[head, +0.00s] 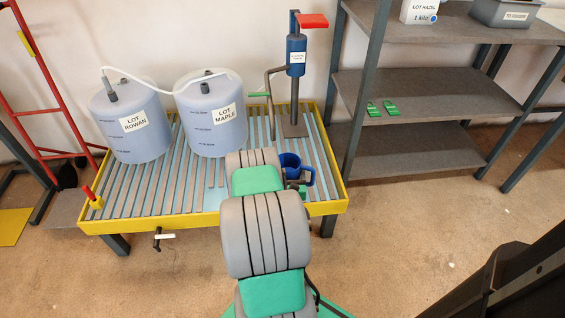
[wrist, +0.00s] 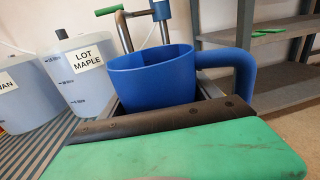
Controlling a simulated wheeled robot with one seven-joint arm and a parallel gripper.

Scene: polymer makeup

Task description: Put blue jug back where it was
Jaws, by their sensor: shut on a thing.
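The blue jug (head: 290,160) shows beyond my arm, over the right part of the slatted table (head: 341,202) in the head view. In the wrist view the blue jug (wrist: 150,80) is upright, with its open rim up and its handle to the right. My gripper (head: 297,183) is shut on the jug; its fingers are largely hidden by the arm and the jug. I cannot tell whether the jug's base touches the slats.
Two translucent drums, LOT ROWAN (head: 130,125) and LOT MAPLE (head: 211,115), stand on the table's left and middle. A blue hand pump (head: 296,55) with a red handle stands at the back right. Grey shelving (head: 425,90) on the right holds green clips (head: 382,108); its bottom shelf is bare.

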